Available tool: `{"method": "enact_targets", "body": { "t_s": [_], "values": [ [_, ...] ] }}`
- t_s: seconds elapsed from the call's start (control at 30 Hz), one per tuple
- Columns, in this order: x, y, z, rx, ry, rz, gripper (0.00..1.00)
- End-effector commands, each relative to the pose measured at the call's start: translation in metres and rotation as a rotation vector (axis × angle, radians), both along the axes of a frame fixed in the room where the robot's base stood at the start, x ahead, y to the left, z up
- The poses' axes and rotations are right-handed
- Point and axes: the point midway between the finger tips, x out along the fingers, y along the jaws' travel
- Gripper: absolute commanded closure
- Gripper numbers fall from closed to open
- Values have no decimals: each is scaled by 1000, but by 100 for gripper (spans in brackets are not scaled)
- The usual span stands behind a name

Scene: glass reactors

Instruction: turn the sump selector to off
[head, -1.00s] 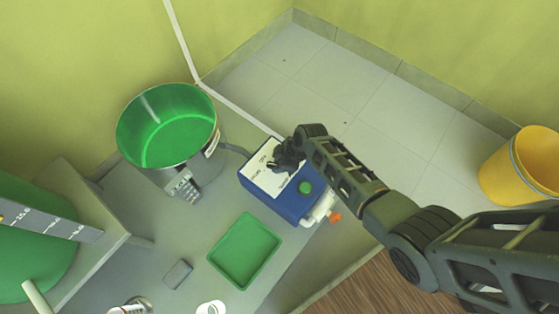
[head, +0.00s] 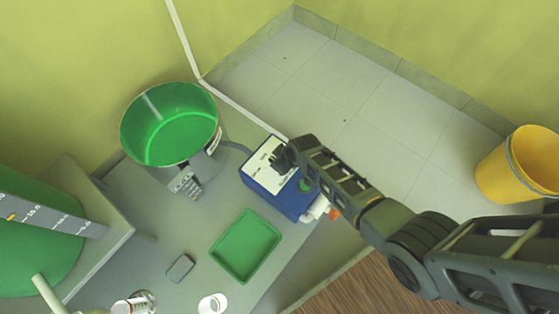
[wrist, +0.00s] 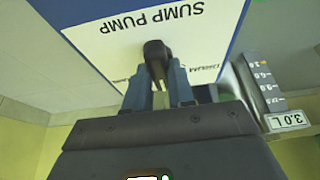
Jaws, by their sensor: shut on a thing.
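The sump pump unit (head: 262,187) is a blue box with a white top panel, standing on the grey bench in the head view. In the wrist view its white panel (wrist: 100,45) reads "SUMP PUMP", with smaller labels partly hidden on either side. The sump selector is a black knob (wrist: 155,50) on that panel. My gripper (wrist: 160,78) has its two fingers on either side of the knob and is shut on it. In the head view my gripper (head: 282,160) covers the knob, and which mark it points to cannot be told.
A green button (head: 305,185) and a white pipe fitting (head: 317,207) with an orange part are beside my wrist. A steel pot (head: 190,155) with green inside stands left of the box. A green tray (head: 246,246) lies in front. A yellow bucket (head: 520,165) stands far right.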

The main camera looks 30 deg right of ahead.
Motion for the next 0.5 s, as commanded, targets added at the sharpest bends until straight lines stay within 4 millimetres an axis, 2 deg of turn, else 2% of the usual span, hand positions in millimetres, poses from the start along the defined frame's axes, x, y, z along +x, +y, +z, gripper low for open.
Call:
{"method": "enact_targets", "body": {
  "t_s": [0.27, 0.3, 0.5],
  "values": [
    [-1, 0, -3, -1, 3, 0, 100],
    [-1, 0, -3, 0, 3, 0, 73],
    [-2, 1, -3, 0, 4, 2, 54]
  ]
}}
